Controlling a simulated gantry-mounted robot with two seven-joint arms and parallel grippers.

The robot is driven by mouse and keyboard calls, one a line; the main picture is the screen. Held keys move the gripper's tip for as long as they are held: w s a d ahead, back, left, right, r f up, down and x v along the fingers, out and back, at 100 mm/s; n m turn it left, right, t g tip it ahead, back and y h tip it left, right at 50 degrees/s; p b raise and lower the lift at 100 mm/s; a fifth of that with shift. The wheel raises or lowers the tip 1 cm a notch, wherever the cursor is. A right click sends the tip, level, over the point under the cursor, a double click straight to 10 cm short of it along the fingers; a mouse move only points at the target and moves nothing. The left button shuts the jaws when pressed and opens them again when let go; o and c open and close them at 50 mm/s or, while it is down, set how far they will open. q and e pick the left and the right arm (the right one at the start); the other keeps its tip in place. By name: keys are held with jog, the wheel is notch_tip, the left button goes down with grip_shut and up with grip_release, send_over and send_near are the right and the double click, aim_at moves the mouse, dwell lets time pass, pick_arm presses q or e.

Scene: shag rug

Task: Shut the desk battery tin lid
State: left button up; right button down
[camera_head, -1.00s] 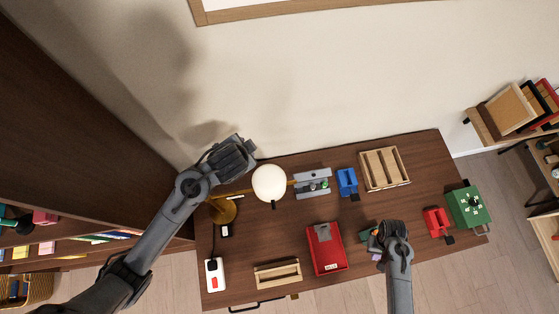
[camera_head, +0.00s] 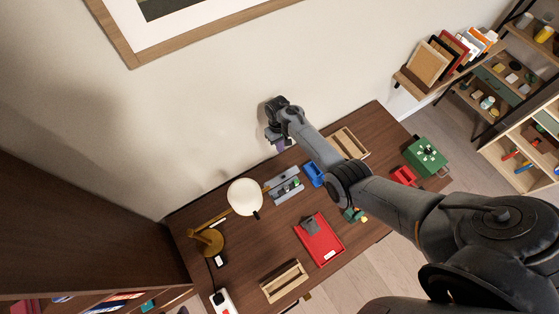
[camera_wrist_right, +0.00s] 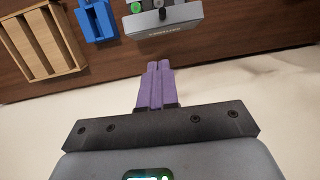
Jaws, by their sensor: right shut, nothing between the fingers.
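The grey battery tin (camera_head: 290,191) stands near the back edge of the desk, between the lamp and a blue holder. Its lid (camera_head: 282,178) stands open on the wall side. In the right wrist view, the tin (camera_wrist_right: 151,6) is at the top with green and dark round items inside, and the raised lid (camera_wrist_right: 163,30) shows small lettering. My right gripper (camera_head: 276,145) is near the wall, behind the tin and apart from the lid. Its purple fingers (camera_wrist_right: 157,68) are shut and empty, pointing toward the lid. My left gripper is out of view.
A white-globe lamp (camera_head: 245,197) stands left of the tin. The blue holder (camera_head: 313,173) and a wooden tray (camera_head: 350,143) are to its right. My right arm passes over the desk's right part.

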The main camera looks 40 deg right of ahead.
jog(key=b, duration=0.7)
send_over(282, 174)
jog(key=f, duration=1)
jog(key=shift+w+d+f, duration=0.25)
jog(key=shift+s+a+f, duration=0.15)
jog(key=shift+s+f, duration=0.15)
jog(key=shift+s, duration=0.1)
jog(key=shift+a, duration=0.1)
